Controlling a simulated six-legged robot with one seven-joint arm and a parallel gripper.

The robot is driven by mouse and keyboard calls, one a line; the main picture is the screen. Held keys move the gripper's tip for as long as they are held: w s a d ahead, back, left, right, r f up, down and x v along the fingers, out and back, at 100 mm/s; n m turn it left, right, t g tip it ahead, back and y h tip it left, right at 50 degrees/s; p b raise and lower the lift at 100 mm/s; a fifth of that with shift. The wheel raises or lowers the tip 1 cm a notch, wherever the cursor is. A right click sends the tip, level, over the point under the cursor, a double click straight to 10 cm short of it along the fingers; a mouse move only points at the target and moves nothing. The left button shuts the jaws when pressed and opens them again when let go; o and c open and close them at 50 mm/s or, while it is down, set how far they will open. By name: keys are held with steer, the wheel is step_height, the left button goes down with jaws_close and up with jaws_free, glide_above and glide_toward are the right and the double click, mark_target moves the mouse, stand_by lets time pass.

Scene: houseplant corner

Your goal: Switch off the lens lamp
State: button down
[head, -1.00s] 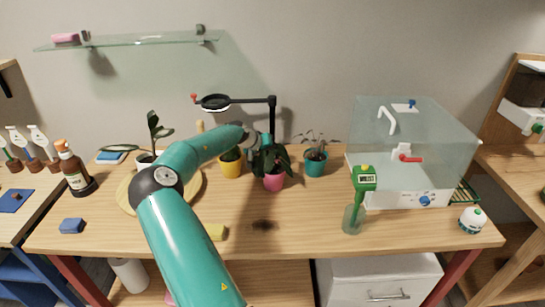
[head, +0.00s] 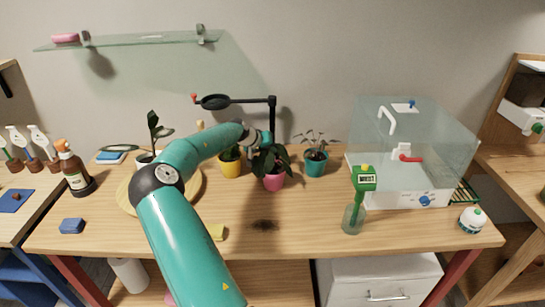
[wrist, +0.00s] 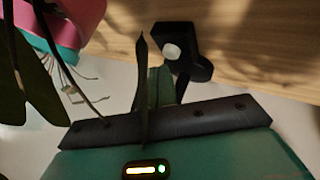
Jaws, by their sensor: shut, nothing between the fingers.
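The lens lamp (head: 216,102) stands at the back of the bench, with a round black head on a black arm and post. Its lens looks dark, with no glow under it. In the wrist view a black lamp base (wrist: 196,66) carries a pale round button (wrist: 172,51). My gripper (head: 266,140) is by the foot of the post, behind the dark-leaved plant. In the wrist view my shut, empty gripper (wrist: 163,82) is close to the button. I cannot tell whether it touches. A dark leaf partly covers the fingers.
A plant in a pink pot (head: 274,182) stands right in front of my gripper. A yellow pot (head: 231,168) is to its left and a teal pot (head: 315,164) to its right. A clear box (head: 440,140) stands further right.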

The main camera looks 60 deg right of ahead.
steer(key=shift+r, duration=0.1)
steer(key=shift+r, duration=2.95)
